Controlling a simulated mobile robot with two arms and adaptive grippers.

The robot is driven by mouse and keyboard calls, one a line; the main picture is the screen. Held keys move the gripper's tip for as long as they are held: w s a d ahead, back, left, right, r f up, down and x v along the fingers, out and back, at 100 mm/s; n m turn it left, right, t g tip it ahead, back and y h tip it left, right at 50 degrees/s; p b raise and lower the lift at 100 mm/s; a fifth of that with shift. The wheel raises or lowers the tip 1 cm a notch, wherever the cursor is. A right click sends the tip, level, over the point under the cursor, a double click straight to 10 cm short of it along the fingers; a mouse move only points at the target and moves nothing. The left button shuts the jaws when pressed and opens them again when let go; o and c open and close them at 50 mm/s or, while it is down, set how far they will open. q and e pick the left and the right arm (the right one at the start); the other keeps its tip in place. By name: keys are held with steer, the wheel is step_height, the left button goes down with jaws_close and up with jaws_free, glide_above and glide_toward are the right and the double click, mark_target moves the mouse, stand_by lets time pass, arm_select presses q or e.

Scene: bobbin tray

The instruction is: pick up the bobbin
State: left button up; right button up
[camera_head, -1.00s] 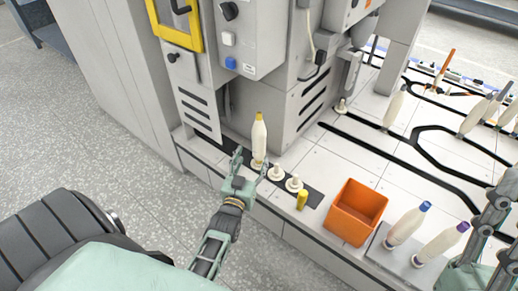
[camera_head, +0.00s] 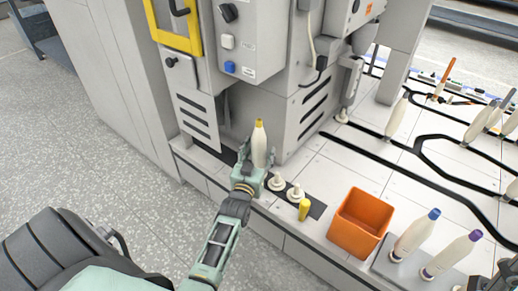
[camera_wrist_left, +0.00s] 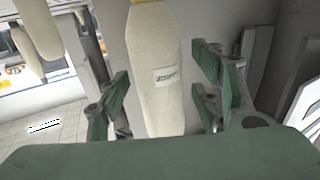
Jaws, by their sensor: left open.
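The bobbin (camera_head: 259,146) is cream with a yellow top and stands upright on the dark strip in front of the grey machine. The left gripper (camera_wrist_left: 160,95) hides the bobbin's base in the head view.
Two empty white pegs (camera_head: 277,182) and a yellow tube (camera_head: 304,209) are just right of the gripper. An orange bin (camera_head: 359,222) stands further right, beside a grey tray (camera_head: 398,268) with two bobbins. The machine (camera_head: 262,95) rises close behind.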

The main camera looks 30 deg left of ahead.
arm_select(q)
steer(key=c, duration=1.3)
steer(key=shift+c, duration=0.2)
